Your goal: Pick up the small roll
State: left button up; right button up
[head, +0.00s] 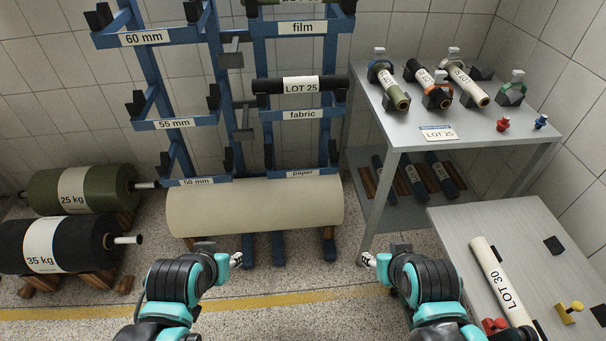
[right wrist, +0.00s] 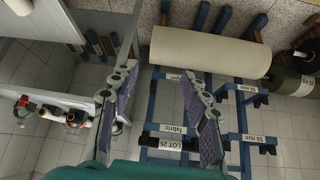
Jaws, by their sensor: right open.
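Several small rolls are in view. A black roll labelled LOT 25 (head: 300,86) lies across the rack's fabric level. An olive roll (head: 389,87), a dark roll with an orange band (head: 427,81) and a cream roll (head: 465,82) rest on the grey table at the back right. A cream roll labelled LOT 30 (head: 502,285) lies on the near right table. My left gripper (head: 237,259) is low in front of the rack, its jaw opening unclear. My right gripper (head: 368,259) is open; the right wrist view shows nothing between its fingers (right wrist: 159,72).
The blue rack (head: 176,125) stands at the back, with a large beige roll (head: 255,207) low across it. Large olive (head: 84,190) and black (head: 60,246) rolls lie at left. The grey table (head: 395,129) has dark rolls on its lower shelf.

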aim_at(513, 307)
jog(key=z, duration=2)
jog(key=i+j+z, duration=0.15)
jog(key=z, duration=0.2)
jog(key=i+j+z, duration=0.35)
